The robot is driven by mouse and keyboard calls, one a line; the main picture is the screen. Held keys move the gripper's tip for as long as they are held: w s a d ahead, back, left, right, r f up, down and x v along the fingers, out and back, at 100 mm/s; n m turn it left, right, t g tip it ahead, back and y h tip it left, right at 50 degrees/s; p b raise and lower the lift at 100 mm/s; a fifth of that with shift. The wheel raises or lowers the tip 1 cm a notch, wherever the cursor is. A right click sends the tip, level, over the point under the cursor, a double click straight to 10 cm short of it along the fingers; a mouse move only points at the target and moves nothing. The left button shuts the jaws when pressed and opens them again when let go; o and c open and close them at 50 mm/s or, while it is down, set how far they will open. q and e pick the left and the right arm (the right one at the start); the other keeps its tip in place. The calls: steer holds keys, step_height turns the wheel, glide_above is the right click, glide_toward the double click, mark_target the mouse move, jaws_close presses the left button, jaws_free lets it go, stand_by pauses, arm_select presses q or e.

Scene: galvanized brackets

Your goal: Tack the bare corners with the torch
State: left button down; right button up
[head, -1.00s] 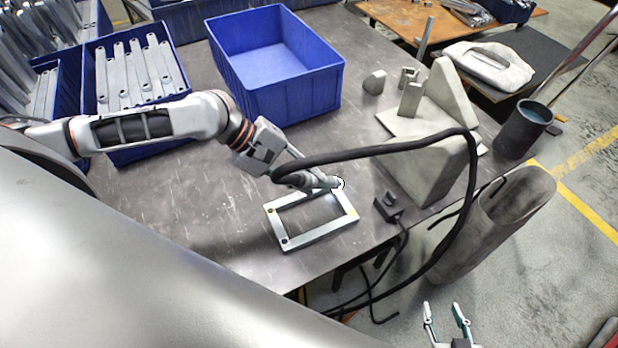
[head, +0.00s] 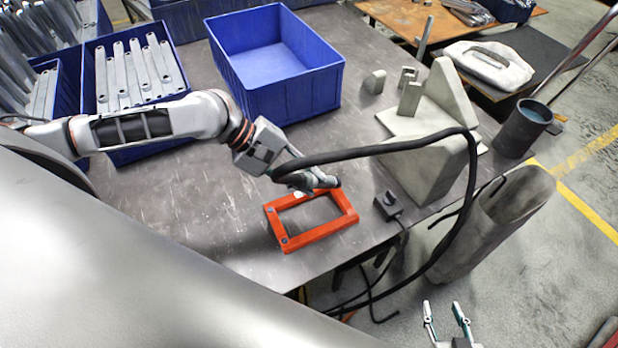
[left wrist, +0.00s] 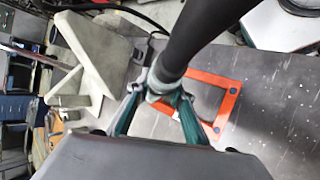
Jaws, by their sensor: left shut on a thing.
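The rectangular bracket frame (head: 318,236) lies flat on the workbench and is now orange-red. Its open middle shows bare bench. Small round spots mark its left corners, and a pale spot shows on its far bar. My left gripper (head: 299,180) is shut on the torch (head: 325,182), whose thick black cable loops to the right. The torch nozzle is over the far right corner of the frame; whether it touches is unclear. In the left wrist view the torch (left wrist: 165,80) sits between my fingers, with part of the frame (left wrist: 222,88) beyond. My right gripper (head: 444,308) is open and empty off the bench.
An empty blue bin (head: 270,62) and a blue bin of metal bars (head: 135,110) stand at the back left. A grey angled stand (head: 430,165) and a small black block (head: 388,206) are to the right. A dark mug (head: 523,128) stands beyond. Bare bench lies left of the frame.

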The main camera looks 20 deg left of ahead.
stand_by(0.5)
arm_select(q)
steer(key=shift+w+r+p, duration=0.1)
steer(key=shift+r+p, duration=0.4)
steer(key=shift+p, duration=0.25)
steer(key=shift+r+p, duration=0.65)
steer(key=shift+p, duration=0.6)
steer(key=shift+r, duration=1.9)
